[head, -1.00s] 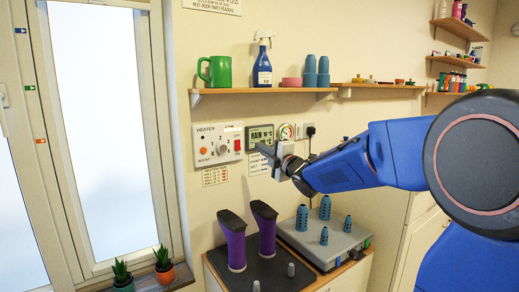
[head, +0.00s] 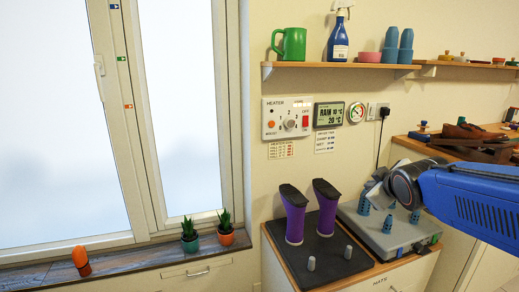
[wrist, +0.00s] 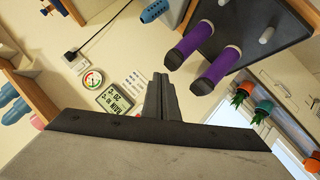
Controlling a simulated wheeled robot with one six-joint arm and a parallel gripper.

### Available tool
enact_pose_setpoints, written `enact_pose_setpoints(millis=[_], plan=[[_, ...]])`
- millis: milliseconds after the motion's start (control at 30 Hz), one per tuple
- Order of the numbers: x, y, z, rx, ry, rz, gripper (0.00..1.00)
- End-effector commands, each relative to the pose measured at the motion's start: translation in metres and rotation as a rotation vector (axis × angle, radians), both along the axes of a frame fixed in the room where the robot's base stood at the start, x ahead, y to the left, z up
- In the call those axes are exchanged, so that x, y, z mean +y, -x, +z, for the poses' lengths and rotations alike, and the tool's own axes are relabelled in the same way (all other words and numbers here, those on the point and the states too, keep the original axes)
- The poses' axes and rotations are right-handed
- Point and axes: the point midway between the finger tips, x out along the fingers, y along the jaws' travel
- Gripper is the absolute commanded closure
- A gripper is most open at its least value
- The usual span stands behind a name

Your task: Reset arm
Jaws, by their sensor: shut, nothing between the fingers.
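My blue arm comes in from the right in the head view, and my gripper (head: 374,196) points left in front of the grey board with blue pegs. In the wrist view my gripper (wrist: 162,80) shows its dark fingers together with nothing between them. The two purple boots (head: 311,212) stand on the black mat to the left of my gripper, apart from it. They also show in the wrist view (wrist: 205,60), to the right of the fingers.
The heater panel (head: 287,118), weather display (head: 328,115) and gauge (head: 355,113) are on the wall. A shelf (head: 340,67) above holds a green mug and a blue spray bottle. Potted plants (head: 225,237) stand on the window sill. A grey board (head: 390,233) carries blue pegs.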

Motion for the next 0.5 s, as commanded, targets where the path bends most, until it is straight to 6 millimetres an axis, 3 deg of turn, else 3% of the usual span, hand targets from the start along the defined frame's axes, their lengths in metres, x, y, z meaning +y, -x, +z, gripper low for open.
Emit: enact_pose_setpoints(millis=[33,300,500], plan=[[0.0,0.025,-0.011,0.047,-0.057,-0.044,1.0],[0.011,0.159,-0.084,0.343,-0.363,-0.297,1.0],[0.026,0.234,-0.119,0.51,-0.503,-0.433,1.0]])
